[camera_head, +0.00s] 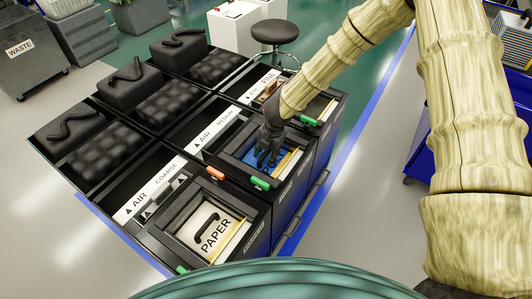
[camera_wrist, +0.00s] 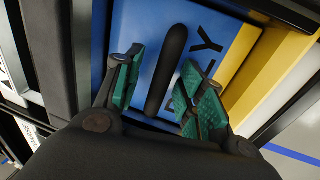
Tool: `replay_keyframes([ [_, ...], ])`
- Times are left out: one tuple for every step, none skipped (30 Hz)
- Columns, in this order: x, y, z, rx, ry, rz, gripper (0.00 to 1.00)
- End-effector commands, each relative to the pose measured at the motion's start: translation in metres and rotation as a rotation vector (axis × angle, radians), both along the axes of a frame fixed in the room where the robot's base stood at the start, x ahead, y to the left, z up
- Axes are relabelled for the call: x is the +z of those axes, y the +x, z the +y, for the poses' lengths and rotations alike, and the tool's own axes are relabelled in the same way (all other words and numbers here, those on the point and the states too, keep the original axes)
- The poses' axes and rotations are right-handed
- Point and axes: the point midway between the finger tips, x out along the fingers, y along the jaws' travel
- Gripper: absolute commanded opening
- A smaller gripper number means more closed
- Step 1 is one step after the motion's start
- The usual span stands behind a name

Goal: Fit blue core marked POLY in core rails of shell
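The blue core (camera_wrist: 206,28) has dark lettering that ends in LY and a black bar handle (camera_wrist: 178,42). In the head view the blue core (camera_head: 262,158) shows under my gripper, inside the black frame of the middle unit, the shell (camera_head: 224,152). My gripper (camera_head: 267,155) points down over it. In the wrist view my gripper's (camera_wrist: 163,72) green-padded fingers stand on both sides of the handle, with gaps visible, so it is open. A yellow strip (camera_wrist: 272,72) runs along the core's right side. The rails and how deep the core sits are hidden.
A nearer unit holds a white PAPER core (camera_head: 208,232). A red-orange tab (camera_head: 215,173) and a green tab (camera_head: 260,183) sit on the cabinet edges. Black padded blocks (camera_head: 130,84) lie at the left. A stool (camera_head: 275,33) stands behind.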

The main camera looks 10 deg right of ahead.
Motion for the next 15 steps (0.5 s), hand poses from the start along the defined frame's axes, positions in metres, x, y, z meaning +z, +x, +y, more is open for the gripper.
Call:
replay_keyframes([
  [0.000, 0.000, 0.000, 0.000, 0.000, 0.000, 0.40],
  [-0.001, -0.001, 0.000, 0.000, -0.001, 0.002, 0.40],
  [-0.001, -0.001, -0.001, 0.000, -0.001, 0.002, 0.40],
  [-0.001, -0.001, -0.001, 0.000, -0.001, 0.001, 0.40],
  [0.000, -0.001, -0.001, -0.001, -0.001, 0.001, 0.40],
  [0.002, -0.001, -0.001, -0.001, -0.001, 0.001, 0.40],
  [0.005, -0.001, -0.001, -0.001, -0.001, 0.001, 0.40],
  [0.007, -0.001, -0.002, -0.001, 0.000, 0.000, 0.40],
  [0.012, -0.002, -0.002, -0.002, 0.000, 0.000, 0.40],
  [0.015, -0.002, -0.003, -0.002, 0.000, 0.000, 0.40],
  [0.020, -0.003, -0.003, -0.002, 0.002, 0.000, 0.40],
  [0.027, -0.003, -0.004, -0.001, 0.002, -0.001, 0.40],
  [0.032, -0.004, -0.005, -0.001, 0.002, -0.001, 0.40],
  [0.037, -0.005, -0.006, -0.002, 0.002, -0.001, 0.40],
  [0.045, -0.006, -0.007, -0.003, 0.002, -0.001, 0.40],
])
